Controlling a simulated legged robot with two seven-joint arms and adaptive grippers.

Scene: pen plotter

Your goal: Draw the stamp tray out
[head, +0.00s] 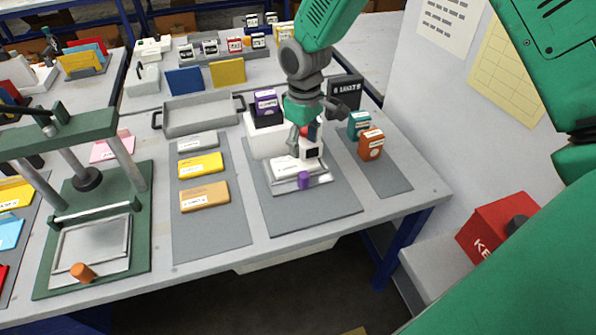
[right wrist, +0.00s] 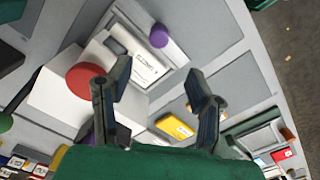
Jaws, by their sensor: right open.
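A white stamping machine (head: 266,143) stands on a grey mat right of the table's middle. At its front is the stamp tray (head: 320,180), a pale tray with a purple knob (head: 303,180) on its front edge. A white labelled card lies on the tray; its print shows in the right wrist view (right wrist: 146,68). The purple knob (right wrist: 158,36) and a red round knob (right wrist: 86,78) also show there. My right gripper (head: 318,118) is open and empty above the machine, apart from the purple knob, and hides part of the machine. My left gripper is not in view.
A green press (head: 140,235) stands at the left. Yellow and orange boxes (head: 205,196) lie on a mat between. Teal and orange stamps (head: 371,145) stand right of the machine. A grey handled tray (head: 200,116) is behind. The mat before the purple knob is clear.

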